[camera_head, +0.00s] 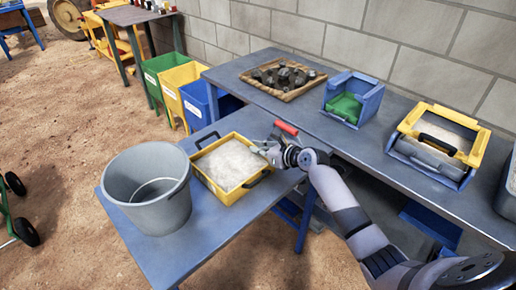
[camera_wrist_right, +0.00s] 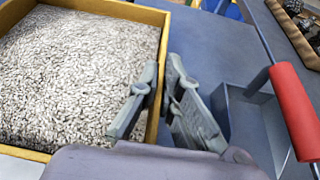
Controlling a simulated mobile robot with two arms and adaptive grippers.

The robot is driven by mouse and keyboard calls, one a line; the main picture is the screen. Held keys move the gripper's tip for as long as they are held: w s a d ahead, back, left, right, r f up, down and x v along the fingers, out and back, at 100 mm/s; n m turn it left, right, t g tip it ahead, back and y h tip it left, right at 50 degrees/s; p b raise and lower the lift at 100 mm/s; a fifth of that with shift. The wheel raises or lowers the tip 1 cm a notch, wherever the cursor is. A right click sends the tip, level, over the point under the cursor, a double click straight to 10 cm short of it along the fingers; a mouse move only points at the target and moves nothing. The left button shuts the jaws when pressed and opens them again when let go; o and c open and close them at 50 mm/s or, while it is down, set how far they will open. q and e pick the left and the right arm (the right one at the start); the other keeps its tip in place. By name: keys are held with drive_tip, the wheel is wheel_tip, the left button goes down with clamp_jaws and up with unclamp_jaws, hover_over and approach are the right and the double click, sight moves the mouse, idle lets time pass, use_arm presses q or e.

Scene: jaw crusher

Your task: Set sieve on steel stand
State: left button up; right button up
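The yellow-framed box (camera_head: 207,183) I take for the sieve sits on the lower blue table and is full of pale gravel (camera_head: 230,164). It has black handles on two sides. Its yellow wall (camera_wrist_right: 153,124) also shows in the right wrist view. My right gripper (camera_head: 268,149) is at its far right edge. In the right wrist view its fingers (camera_wrist_right: 161,78) are apart, with the wall seen between them; contact is unclear. A second yellow frame (camera_head: 472,150), around a grey bin with gravel and a black handle, is on the upper bench. I cannot identify the steel stand. My left gripper is not in view.
A grey bucket (camera_head: 150,190) stands left of the gravel box. A red-handled tool (camera_head: 287,128) lies close beside my right gripper, also in the right wrist view (camera_wrist_right: 294,112). A wooden tray of dark rocks (camera_head: 268,91) and a blue bin (camera_head: 368,99) are on the upper bench.

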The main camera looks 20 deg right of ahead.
drive_tip(key=o, duration=0.4)
drive_tip(key=shift+r, duration=0.15)
drive_tip(key=p+v, duration=0.1)
drive_tip(key=v, duration=1.1)
